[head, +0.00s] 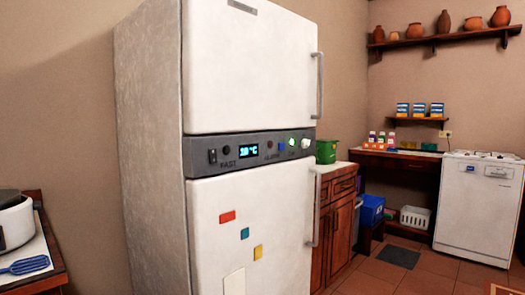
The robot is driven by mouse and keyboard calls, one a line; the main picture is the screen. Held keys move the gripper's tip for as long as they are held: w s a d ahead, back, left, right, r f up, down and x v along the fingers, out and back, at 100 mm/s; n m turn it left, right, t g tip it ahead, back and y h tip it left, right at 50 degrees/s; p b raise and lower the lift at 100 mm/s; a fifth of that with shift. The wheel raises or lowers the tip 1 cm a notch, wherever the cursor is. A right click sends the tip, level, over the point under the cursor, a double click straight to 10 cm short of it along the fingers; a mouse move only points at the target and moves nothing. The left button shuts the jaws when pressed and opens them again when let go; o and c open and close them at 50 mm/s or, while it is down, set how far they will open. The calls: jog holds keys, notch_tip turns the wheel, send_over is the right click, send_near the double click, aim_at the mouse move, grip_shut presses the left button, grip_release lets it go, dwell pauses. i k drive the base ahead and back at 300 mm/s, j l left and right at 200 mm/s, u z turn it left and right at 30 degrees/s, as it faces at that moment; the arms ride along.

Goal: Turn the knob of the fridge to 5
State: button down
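The white fridge (150,130) stands upright in the left middle of the head view, turned so its front and left side show. Its grey control panel (345,128) is hidden in no part I can single out, and the strip between the two doors carries a lit blue display (249,151) reading about 18 °C. A dark switch (212,156) and a small dark round control (226,150) sit left of the display. My gripper is out of view.
Both fridge doors are shut, with handles (318,85) on the right edge. A counter with a white pot (14,222) stands at the left edge. A wooden cabinet (336,225) adjoins the fridge's right. A white dishwasher (478,210) stands farther right. Tiled floor (390,280) is open at right.

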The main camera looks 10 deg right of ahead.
aim_at(305, 143)
jog(key=i+l+u, duration=0.1)
jog(key=l, duration=0.35)
jog(key=i+l, duration=0.25)
jog(key=l, duration=0.25)
jog(key=i+l+u, duration=0.15)
jog(key=l, duration=0.35)
jog(key=i+l+u, duration=0.1)
jog(key=l, duration=0.4)
jog(key=i+l, duration=0.2)
jog(key=l, duration=0.3)
jog(key=i+l+u, duration=0.15)
jog(key=l, duration=0.35)
jog(key=l+u, duration=0.1)
jog(key=l, duration=0.45)
jog(key=i, duration=0.05)
